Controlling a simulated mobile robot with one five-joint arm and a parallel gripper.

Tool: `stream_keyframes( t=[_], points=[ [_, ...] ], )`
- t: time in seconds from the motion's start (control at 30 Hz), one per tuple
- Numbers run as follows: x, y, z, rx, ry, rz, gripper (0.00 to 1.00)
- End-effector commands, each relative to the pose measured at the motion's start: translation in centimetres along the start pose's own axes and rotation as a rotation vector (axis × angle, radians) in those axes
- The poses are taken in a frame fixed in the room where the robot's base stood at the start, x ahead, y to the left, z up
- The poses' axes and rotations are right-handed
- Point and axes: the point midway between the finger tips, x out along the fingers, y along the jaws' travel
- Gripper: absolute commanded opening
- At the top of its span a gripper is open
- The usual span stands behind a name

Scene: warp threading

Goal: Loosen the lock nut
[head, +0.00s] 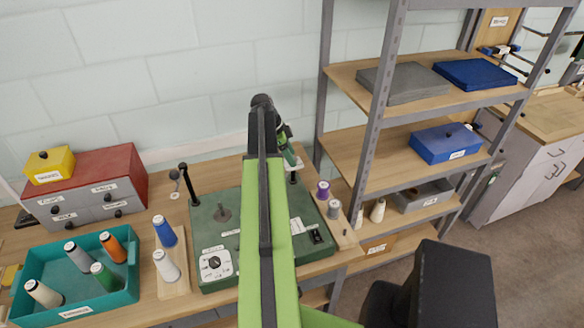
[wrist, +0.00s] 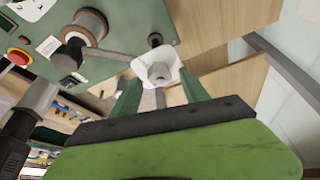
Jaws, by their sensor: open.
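In the wrist view a pale grey hex nut (wrist: 159,71) sits on a white rounded piece by the edge of the green machine. My gripper (wrist: 160,84) is open, with one dark green finger on each side of the nut and white piece. I cannot tell whether either finger touches them. In the head view the green machine (head: 218,243) stands on the wooden table, and my arm crosses in front of it. My gripper (head: 287,148) shows partly behind the arm at the machine's back right. The nut cannot be made out there.
A copper-coloured spool (wrist: 90,26) and a red button (wrist: 18,57) are on the machine. Left of the machine are a teal tray (head: 128,289) of spools and a red-topped drawer box (head: 108,168). A metal shelf (head: 362,120) rises close to the right.

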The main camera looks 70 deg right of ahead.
Motion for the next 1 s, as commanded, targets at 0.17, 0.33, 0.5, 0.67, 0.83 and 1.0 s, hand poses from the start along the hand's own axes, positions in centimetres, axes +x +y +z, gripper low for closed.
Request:
stream_keyframes(
  t=[0.17,0.33,0.5,0.67,0.83,1.0],
  points=[
    [1.14,0.00,-0.04,0.000,0.000,0.000,0.53],
    [1.00,0.00,-0.12,0.000,0.000,0.000,0.53],
    [1.00,0.00,-0.13,0.001,0.000,0.000,0.31],
    [1.02,0.00,-0.15,0.001,0.000,0.000,0.10],
    [1.03,0.01,-0.16,0.001,0.000,0.000,0.00],
    [1.04,0.05,-0.18,-0.010,0.000,-0.004,0.00]
  ],
)
